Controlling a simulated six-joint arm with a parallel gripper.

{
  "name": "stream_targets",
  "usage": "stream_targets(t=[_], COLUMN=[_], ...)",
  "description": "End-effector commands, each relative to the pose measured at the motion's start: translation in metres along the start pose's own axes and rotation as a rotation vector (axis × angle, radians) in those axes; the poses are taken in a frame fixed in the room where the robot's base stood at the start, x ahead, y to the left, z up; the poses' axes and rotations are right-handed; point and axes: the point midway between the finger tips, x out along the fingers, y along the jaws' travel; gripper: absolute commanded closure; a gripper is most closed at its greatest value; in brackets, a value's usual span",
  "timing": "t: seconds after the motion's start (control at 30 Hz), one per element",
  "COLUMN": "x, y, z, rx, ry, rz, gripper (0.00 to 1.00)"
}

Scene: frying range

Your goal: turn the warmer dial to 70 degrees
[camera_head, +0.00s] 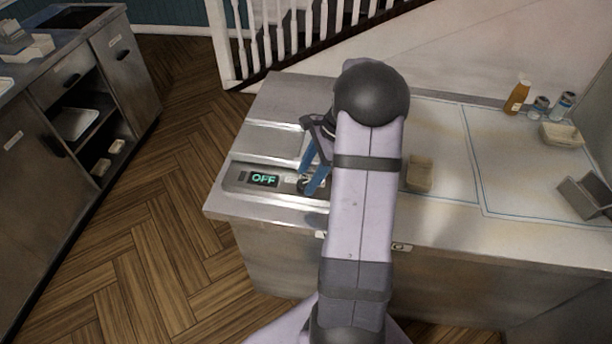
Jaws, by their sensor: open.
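The warmer's front panel (233,178) is at the left end of the metal counter. Its display (263,179) reads "OFF" in green. The dial (303,185) sits right of the display and is mostly hidden by my gripper. My gripper (308,183) has blue fingers that point down at the dial. The fingers are apart, one on either side of the dial as seen here. I cannot tell whether they touch it. My arm covers the area just right of the dial.
A small tan box (420,173) stands right of my arm. An orange bottle (517,98), two shakers (538,107) and a tray (562,136) are at the back right. A metal holder (585,196) is at the right edge. The counter's middle right is clear.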

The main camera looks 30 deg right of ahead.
Motion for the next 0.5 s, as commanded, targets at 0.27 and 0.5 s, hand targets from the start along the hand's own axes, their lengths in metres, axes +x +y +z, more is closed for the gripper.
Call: stream_targets(t=[0.27, 0.5], x=[0.017, 0.018], y=[0.001, 0.000], z=[0.000, 0.000], rx=[0.000, 0.000], ry=[0.000, 0.001], rz=[0.001, 0.000], gripper=[0.50, 0.50])
